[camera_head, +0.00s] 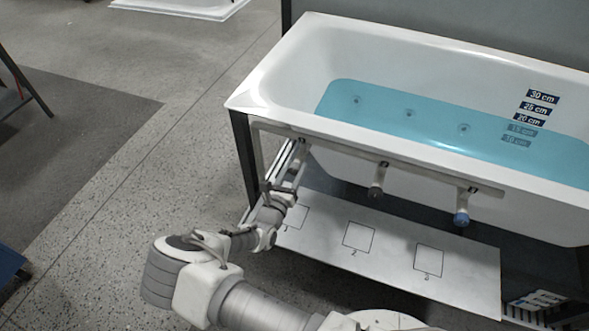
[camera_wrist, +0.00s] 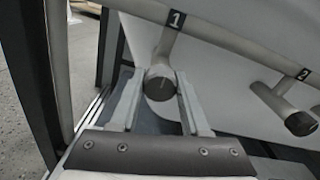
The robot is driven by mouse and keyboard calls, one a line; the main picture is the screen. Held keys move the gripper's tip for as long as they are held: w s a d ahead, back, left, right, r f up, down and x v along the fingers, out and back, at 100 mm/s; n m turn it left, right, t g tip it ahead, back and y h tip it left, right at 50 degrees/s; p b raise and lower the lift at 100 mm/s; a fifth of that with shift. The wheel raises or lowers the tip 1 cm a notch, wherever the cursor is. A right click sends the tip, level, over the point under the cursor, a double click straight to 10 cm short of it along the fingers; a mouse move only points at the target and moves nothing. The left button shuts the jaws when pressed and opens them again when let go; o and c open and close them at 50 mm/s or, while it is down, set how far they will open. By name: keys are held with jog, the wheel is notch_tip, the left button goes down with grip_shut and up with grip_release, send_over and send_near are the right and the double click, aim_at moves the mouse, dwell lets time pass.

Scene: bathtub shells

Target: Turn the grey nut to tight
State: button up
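Three nut-like ends hang on stubs below the tub's front rail. The first, with a dark grey-brown round end (camera_wrist: 160,84), hangs under the label "1" in the wrist view. My gripper (camera_wrist: 160,76) has one finger on either side of it. The fingers lie very close to its sides; I cannot tell whether both touch. In the head view my gripper (camera_head: 299,160) is at the left end of the rail and largely hides this nut. The second nut (camera_head: 376,191), grey-brown, also shows under the label "2" in the wrist view (camera_wrist: 300,123). The third nut (camera_head: 461,219) is blue.
The white bathtub (camera_head: 262,88) with blue water stands above the rail. A dark frame post (camera_head: 243,160) stands close left of my gripper. A white board (camera_head: 395,262) with marked squares lies below the nuts. Open floor (camera_head: 110,150) is at the left.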

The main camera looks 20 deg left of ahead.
grip_shut()
jog(key=shift+r+m+p, duration=0.1)
jog(key=shift+m+p, duration=0.2)
jog(key=shift+p, duration=0.05)
jog(key=shift+m+p, duration=0.45)
jog(key=shift+m, duration=0.15)
jog(key=m+p, duration=0.2)
jog(key=m, duration=0.2)
jog(key=m+p, duration=0.3)
jog(key=m, duration=0.3)
jog(key=shift+m, duration=0.3)
jog(key=m+p, duration=0.1)
jog(key=m, duration=0.4)
jog(key=shift+p, duration=0.35)
jog(key=shift+m, duration=0.4)
